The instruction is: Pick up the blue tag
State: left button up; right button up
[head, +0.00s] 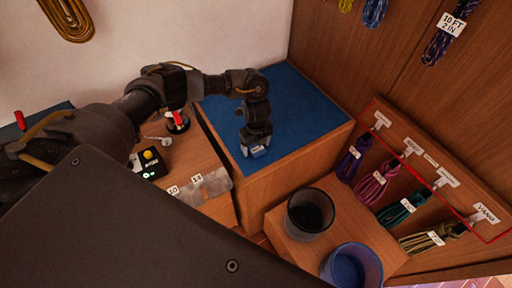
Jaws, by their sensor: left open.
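My left gripper (257,146) points down over the blue mat (300,100) on top of a wooden cabinet, near the mat's front edge. It is open. A small pale-blue piece, which looks like the blue tag (259,153), shows right at its fingertips. It is partly hidden by the gripper, and I cannot tell whether the fingers touch it. My right gripper is not in view.
A dark cup (309,213) and a blue cup (351,267) stand on a lower wooden surface. Coiled lines in several colours hang from a white-hooked rack (430,165) at the right. A black box (150,164) with a yellow button lies left. The mat's far part is clear.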

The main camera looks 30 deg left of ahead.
pick_arm(q)
jog(key=shift+d+f, duration=0.1)
jog(key=shift+f, duration=0.1)
jog(key=c, duration=1.1)
jog(key=shift+o, duration=0.2)
jog(key=shift+r, duration=0.15)
jog(key=shift+w+r, duration=0.1)
jog(key=shift+r, duration=0.45)
jog(key=s+a+r+b, duration=0.1)
jog(key=s+r, duration=1)
jog(key=s, duration=0.3)
jog(key=shift+r, duration=0.35)
